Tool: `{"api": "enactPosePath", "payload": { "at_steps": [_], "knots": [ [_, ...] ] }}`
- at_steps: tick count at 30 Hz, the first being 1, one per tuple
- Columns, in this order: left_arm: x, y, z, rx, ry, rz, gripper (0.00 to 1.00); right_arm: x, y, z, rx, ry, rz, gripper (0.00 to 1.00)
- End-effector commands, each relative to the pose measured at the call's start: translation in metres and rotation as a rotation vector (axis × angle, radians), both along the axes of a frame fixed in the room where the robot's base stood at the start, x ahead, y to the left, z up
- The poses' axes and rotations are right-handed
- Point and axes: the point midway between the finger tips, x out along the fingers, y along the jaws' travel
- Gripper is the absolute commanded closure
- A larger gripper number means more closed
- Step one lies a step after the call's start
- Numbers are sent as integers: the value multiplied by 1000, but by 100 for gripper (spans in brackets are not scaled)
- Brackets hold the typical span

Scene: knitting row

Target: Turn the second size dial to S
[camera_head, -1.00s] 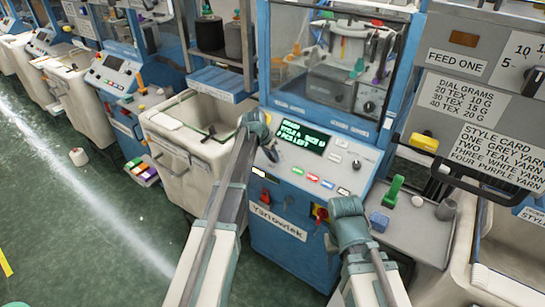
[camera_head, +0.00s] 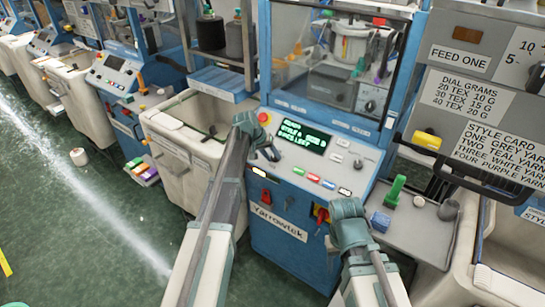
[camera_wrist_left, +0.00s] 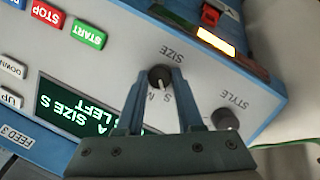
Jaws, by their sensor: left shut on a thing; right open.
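The size dial (camera_wrist_left: 160,77), a small black knob marked SIZE, sits on the sloped panel of the blue Yarrowtek machine (camera_head: 290,210). My left gripper (camera_wrist_left: 159,84) is shut on this dial, one finger on each side. The dial's white pointer lies by the letter S, with M beside it. The panel display (camera_wrist_left: 75,110) reads "A SIZE S" upside down in the left wrist view. In the head view, my left wrist mostly hides the dial. My right gripper (camera_head: 350,232) is open in front of the machine's lower right; its fingers are mostly hidden.
The STYLE dial (camera_wrist_left: 225,119) stands close beside my left gripper. START (camera_wrist_left: 88,34) and STOP (camera_wrist_left: 46,14) buttons are on the same panel. A red switch (camera_head: 266,196) and a red-yellow switch (camera_head: 320,213) are on the machine front. A grey side shelf (camera_head: 418,232) holds small items.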

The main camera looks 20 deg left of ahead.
Motion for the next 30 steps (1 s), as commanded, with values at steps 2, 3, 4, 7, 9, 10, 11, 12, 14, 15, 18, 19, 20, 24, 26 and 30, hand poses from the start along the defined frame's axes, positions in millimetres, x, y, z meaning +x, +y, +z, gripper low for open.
{"api": "enactPosePath", "payload": {
  "at_steps": [2, 3, 4, 7, 9, 10, 11, 12, 14, 15, 18, 19, 20, 24, 26, 30],
  "knots": [
    [-1, 0, 0, -3, 3, 4, 100, 0, 0, 0, 0, 0, 0, 50],
    [-1, 0, 0, -5, 4, 5, 100, 0, 0, 0, 0, 0, 0, 50],
    [-1, 0, 0, -5, 4, 5, 100, 0, 0, 0, 0, 0, 0, 50],
    [-1, 0, 0, -5, 4, 5, 100, 0, 0, 0, 0, 0, 0, 50],
    [-1, 0, 0, -5, 4, 5, 100, 0, 0, 0, 0, 0, 0, 50],
    [-1, 0, 0, -5, 4, 5, 100, 0, 0, 0, 0, 0, 0, 50],
    [-1, 0, 0, -5, 4, 5, 100, 0, 0, 0, 0, 0, 0, 50],
    [-1, 0, 0, -4, 4, 5, 100, 0, 0, 0, 0, 0, 0, 50],
    [-1, 0, 0, -4, 4, 5, 53, 0, 0, 0, 0, 0, 0, 50],
    [-1, 0, 0, -3, 3, 4, 46, 0, 0, 0, 0, 0, 0, 50],
    [-1, 0, 0, -3, 3, 5, 34, 0, 0, 0, 0, 0, 0, 50],
    [-1, 0, 0, -3, 3, 5, 34, 0, 0, 0, 0, 0, 0, 50],
    [0, 0, 0, -3, 3, 5, 34, 0, 0, 0, 0, 0, 0, 50],
    [0, 0, 0, -3, 2, 4, 34, 0, 0, 0, 0, 0, 0, 50],
    [0, 0, 0, -3, 2, 4, 34, 0, 0, 0, 0, 0, 0, 50],
    [-2, 1, 4, -3, 1, 4, 34, 0, 0, 4, 0, 0, 0, 50]
  ]
}}
